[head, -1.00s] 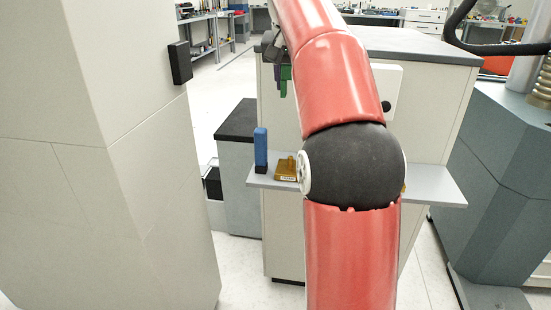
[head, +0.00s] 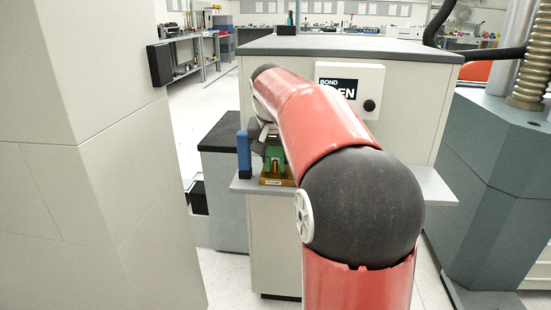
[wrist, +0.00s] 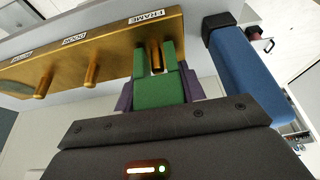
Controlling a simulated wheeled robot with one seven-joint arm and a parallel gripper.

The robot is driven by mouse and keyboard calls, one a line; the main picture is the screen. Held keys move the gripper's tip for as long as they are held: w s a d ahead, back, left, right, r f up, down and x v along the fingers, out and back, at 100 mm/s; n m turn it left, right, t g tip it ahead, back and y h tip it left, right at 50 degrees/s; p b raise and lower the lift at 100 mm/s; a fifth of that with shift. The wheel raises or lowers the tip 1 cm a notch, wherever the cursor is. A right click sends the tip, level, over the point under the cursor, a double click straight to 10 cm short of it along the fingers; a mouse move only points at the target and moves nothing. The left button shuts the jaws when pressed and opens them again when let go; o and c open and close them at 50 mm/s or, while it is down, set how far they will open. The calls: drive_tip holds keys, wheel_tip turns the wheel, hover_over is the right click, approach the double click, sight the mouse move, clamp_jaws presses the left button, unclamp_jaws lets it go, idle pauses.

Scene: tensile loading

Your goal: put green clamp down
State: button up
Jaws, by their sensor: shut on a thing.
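The green clamp (wrist: 160,92) is held between the purple fingers of my gripper (wrist: 160,86). Its two prongs straddle a brass peg (wrist: 155,56) on the brass block (wrist: 100,52), by the label reading FRAME. I cannot tell whether the clamp touches the block. In the head view the green clamp (head: 275,156) is upright just above the brass block (head: 277,181) on the grey shelf. My arm hides part of the gripper there.
A blue upright piece (head: 244,156) stands close left of the clamp on the shelf (head: 432,188); it shows at the right in the wrist view (wrist: 245,70). A white panel with a black knob (head: 369,105) is behind my arm.

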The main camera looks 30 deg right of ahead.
drive_tip(key=shift+f, duration=0.15)
drive_tip(key=o, duration=1.1)
drive_tip(key=shift+r, duration=0.2)
drive_tip(key=p+v, duration=0.2)
drive_tip(key=v, duration=1)
drive_tip(key=s+a+f+n, duration=0.2)
drive_tip(key=s+a+f, duration=0.2)
drive_tip(key=s+f, duration=0.2)
drive_tip(key=s+a+f+n+t+y, duration=0.1)
drive_tip(key=s+a+f+n, duration=0.1)
drive_tip(key=s+a+f, duration=0.3)
drive_tip(key=s+a+f+n+t+y, duration=0.1)
drive_tip(key=s+a+f, duration=0.3)
drive_tip(key=s+f, duration=0.5)
drive_tip(key=s+n, duration=0.1)
drive_tip(key=s, duration=0.2)
drive_tip(key=shift+s+a+n, duration=0.15)
drive_tip(key=shift+a+n, duration=0.05)
drive_tip(key=shift+n, duration=0.2)
